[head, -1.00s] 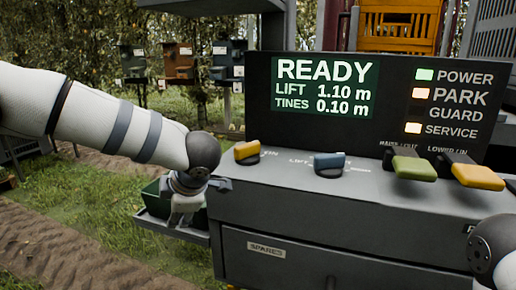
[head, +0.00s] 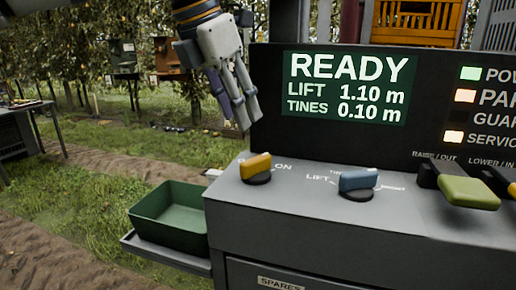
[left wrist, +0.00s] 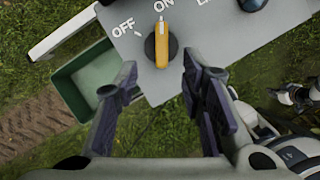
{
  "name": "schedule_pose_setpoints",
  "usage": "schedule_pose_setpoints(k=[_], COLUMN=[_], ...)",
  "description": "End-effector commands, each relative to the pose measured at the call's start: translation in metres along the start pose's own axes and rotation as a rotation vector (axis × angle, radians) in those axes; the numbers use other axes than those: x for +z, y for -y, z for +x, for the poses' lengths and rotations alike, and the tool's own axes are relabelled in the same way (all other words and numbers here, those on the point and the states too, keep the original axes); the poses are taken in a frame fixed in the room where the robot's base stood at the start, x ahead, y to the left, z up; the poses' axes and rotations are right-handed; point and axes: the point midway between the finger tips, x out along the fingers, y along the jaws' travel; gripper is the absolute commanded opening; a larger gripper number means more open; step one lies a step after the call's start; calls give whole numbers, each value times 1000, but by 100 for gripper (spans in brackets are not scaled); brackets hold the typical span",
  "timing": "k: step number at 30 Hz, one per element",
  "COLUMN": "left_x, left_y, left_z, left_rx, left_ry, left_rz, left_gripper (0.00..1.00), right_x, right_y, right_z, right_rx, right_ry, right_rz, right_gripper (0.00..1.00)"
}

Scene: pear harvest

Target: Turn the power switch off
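The power switch is a yellow knob (head: 256,166) on a round black base, at the left of the grey console top (head: 226,186). In the left wrist view the knob (left wrist: 162,48) points at the word ON, with OFF printed to its left. My left gripper (head: 240,108) hangs above and behind the knob in the head view, fingers downward and apart from it. In the left wrist view my left gripper (left wrist: 157,100) has its two fingers spread wide with nothing between them.
A blue LIFT knob (head: 358,181) sits right of the power switch. Green (head: 469,192) and yellow levers stand further right. The display (head: 345,88) reads READY, and the POWER lamp (head: 470,73) is lit. A green bin (head: 165,222) sits left of the console.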

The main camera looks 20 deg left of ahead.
Motion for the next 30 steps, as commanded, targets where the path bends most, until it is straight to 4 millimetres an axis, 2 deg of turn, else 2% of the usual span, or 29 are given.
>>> schedule_pose_setpoints(k=[1,6,12,16,23,27,28,30], left_x=[-2,-2,-2,-1,-1,-1,-1,-1], left_y=[0,0,0,0,0,0,0,0], left_z=[16,61,96,104,104,104,104,104], left_rx=[-3,-1,1,2,3,2,2,2], left_ry=[-10,-10,-7,-4,-3,-3,-3,-3], left_rz=[1,1,0,1,2,2,1,1], left_gripper=[37,37,37,37,37,5,0,0], right_x=[2,4,5,5,5,5,5,5], right_y=[0,0,0,0,0,0,0,0], right_z=[2,4,6,6,6,6,6,6], right_rx=[0,1,1,1,1,1,1,1], right_ry=[7,17,22,23,22,22,22,22], right_rz=[0,1,1,1,0,0,0,0], right_gripper=[0,0,0,0,0,0,0,0])
